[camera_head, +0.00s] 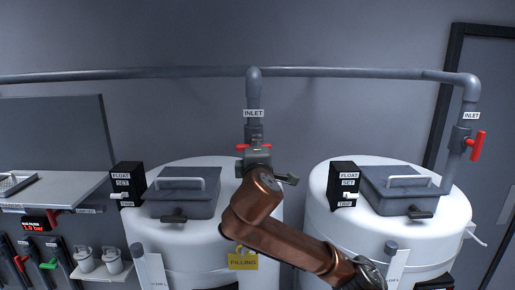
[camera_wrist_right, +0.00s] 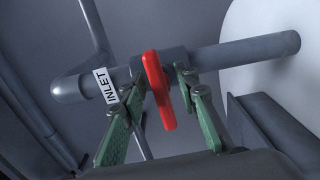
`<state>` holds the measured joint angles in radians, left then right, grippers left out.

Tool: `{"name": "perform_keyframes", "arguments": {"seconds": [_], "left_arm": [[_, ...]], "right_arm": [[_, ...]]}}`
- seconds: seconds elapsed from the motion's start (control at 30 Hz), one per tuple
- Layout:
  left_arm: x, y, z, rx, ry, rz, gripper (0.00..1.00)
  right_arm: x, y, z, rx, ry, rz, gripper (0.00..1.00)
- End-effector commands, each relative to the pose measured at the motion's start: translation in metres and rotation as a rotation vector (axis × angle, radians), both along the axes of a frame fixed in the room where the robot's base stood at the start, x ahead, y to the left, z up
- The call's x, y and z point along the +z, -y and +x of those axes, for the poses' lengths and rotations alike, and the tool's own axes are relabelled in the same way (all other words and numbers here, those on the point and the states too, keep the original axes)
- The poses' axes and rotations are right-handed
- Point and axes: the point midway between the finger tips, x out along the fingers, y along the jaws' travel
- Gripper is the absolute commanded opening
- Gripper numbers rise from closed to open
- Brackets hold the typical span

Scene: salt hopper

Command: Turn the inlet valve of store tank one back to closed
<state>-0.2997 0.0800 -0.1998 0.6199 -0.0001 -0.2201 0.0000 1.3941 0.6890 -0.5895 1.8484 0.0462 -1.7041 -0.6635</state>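The left inlet valve, on the vertical pipe over the left white tank (camera_head: 155,228), has a red handle (camera_head: 241,147) lying crosswise to the pipe. My right gripper (camera_head: 258,160) is at this valve and hides much of its body. In the right wrist view the red handle (camera_wrist_right: 158,90) stands between the two green fingers of my right gripper (camera_wrist_right: 160,84), across the grey pipe (camera_wrist_right: 245,52). A gap shows on both sides of the handle, so the fingers are open around it. An INLET label (camera_wrist_right: 106,86) is on the pipe. My left gripper is not in view.
The right tank (camera_head: 320,215) has its own inlet valve with a red handle (camera_head: 477,146). Lidded grey hatches (camera_head: 185,195) and black float boxes (camera_head: 128,182) sit on the tanks. A yellow FILLING tag (camera_head: 242,261) hangs on the left tank. A counter (camera_head: 55,190) stands at left.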

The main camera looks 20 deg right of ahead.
Motion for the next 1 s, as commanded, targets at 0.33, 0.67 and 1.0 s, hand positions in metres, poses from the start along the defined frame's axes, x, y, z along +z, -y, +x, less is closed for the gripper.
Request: {"name": "perform_keyframes", "arguments": {"seconds": [0.33,0.67,1.0], "left_arm": [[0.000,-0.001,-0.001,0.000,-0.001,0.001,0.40],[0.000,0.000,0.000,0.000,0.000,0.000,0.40],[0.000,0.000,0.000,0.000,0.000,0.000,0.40]], "right_arm": [[0.001,-0.003,-0.007,0.002,0.003,-0.001,0.29],[0.001,-0.017,-0.057,0.003,0.003,0.000,0.29],[0.000,-0.021,-0.073,0.000,0.001,0.001,0.29]]}}
